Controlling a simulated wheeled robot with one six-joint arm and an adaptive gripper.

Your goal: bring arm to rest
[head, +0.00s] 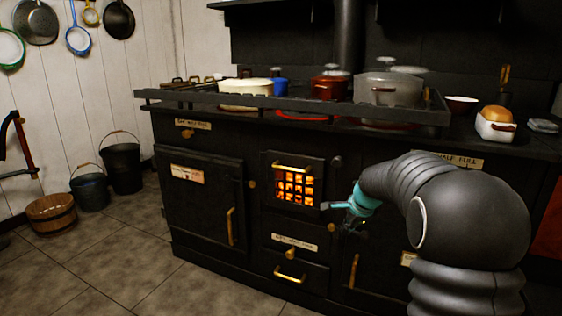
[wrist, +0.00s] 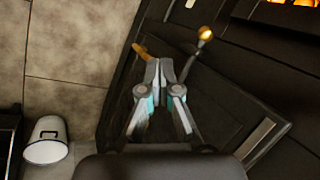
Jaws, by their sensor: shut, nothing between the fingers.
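My gripper (head: 354,209) is held out in front of the black stove (head: 205,258), near the glowing firebox grate (head: 295,187). My dark, ribbed arm reaches in from the right side of the head view. In the wrist view my gripper (wrist: 159,72) has its two fingers together, with nothing between them. Behind the fingertips in that view are a brass handle (wrist: 141,50) and a brass knob (wrist: 205,33) on the stove front. I cannot tell the exact gap between the fingers and the stove front.
Pots stand on the railed stove top, among them a grey pot (head: 388,90) and a red pot (head: 329,88). A loaf dish (head: 496,131) sits at right. Black buckets (head: 121,168) and a wooden tub (head: 51,214) stand at left. The tiled floor (head: 110,262) at front left is clear.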

